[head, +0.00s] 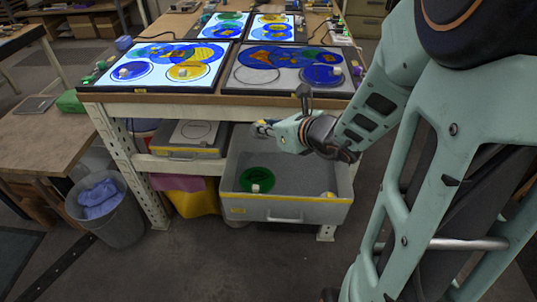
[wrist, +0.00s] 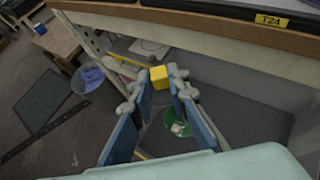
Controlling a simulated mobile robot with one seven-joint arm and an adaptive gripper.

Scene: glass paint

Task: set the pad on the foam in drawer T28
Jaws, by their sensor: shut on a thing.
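My gripper (head: 260,129) is above the back left part of an open grey drawer (head: 290,213) under the bench. In the wrist view, my gripper (wrist: 160,78) is shut on a small yellow block-shaped pad (wrist: 158,77), held between the fingertips. In the head view the pad is mostly hidden and too small to make out. The drawer's grey floor (head: 295,183) holds a round green glass piece (head: 258,175) with a whitish block on it. These also show below the fingers in the wrist view. A small pale yellow object (head: 328,196) lies at the drawer's front right. The drawer's label is unreadable.
The bench above carries lit panels (head: 170,66) with coloured glass discs; a label (wrist: 271,21) there reads T24. A closed drawer or case (head: 190,138) is left of the open drawer. A bin (head: 108,210) with blue cloth stands at left. The drawer's middle is clear.

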